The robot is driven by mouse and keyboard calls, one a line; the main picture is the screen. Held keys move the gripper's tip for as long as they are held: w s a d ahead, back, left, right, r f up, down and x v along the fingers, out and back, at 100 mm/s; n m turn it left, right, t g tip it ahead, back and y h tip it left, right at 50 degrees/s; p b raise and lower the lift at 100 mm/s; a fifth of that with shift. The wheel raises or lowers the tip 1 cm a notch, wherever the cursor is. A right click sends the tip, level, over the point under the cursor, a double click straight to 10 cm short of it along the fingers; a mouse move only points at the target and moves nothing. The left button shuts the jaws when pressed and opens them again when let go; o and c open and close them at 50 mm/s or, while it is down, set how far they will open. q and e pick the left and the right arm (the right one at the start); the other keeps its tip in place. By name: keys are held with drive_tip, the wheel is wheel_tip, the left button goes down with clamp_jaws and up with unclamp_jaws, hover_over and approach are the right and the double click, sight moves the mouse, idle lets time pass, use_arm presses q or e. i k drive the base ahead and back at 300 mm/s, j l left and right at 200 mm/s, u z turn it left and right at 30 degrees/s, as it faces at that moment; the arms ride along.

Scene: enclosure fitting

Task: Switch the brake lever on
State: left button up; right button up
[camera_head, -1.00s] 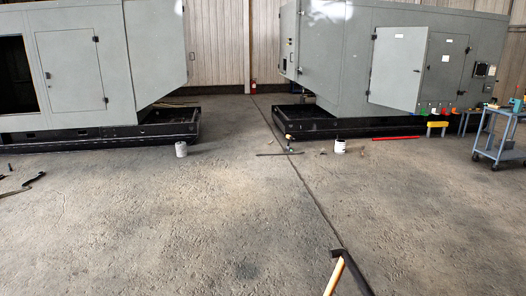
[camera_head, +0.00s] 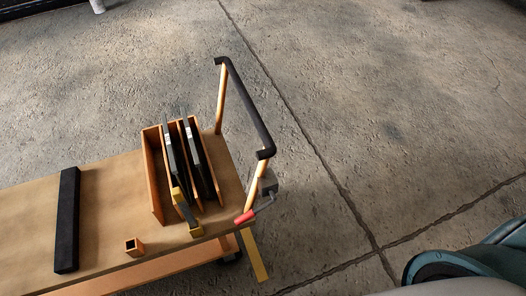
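The brake lever is a thin grey bent rod with a red grip (camera_head: 244,217), at the near right corner of a wooden-topped cart (camera_head: 105,200). Its rod runs up to a small grey bracket (camera_head: 268,183) beside the cart's handle post. The red grip points to the left, close to the cart's edge. Neither gripper shows. A rounded dark teal and grey part of my own body is at the lower right, apart from the lever.
The cart's black-and-orange push handle (camera_head: 248,105) rises at its right end. On the deck are a divided wooden rack (camera_head: 155,175) holding dark panels, a black bar (camera_head: 67,220) and a small square wooden socket (camera_head: 134,247). Concrete floor right of the cart is clear.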

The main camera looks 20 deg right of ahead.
sight(251, 213)
drive_tip(key=k+l+u, duration=0.15)
drive_tip(key=k+l, duration=0.65)
drive_tip(key=l, duration=0.15)
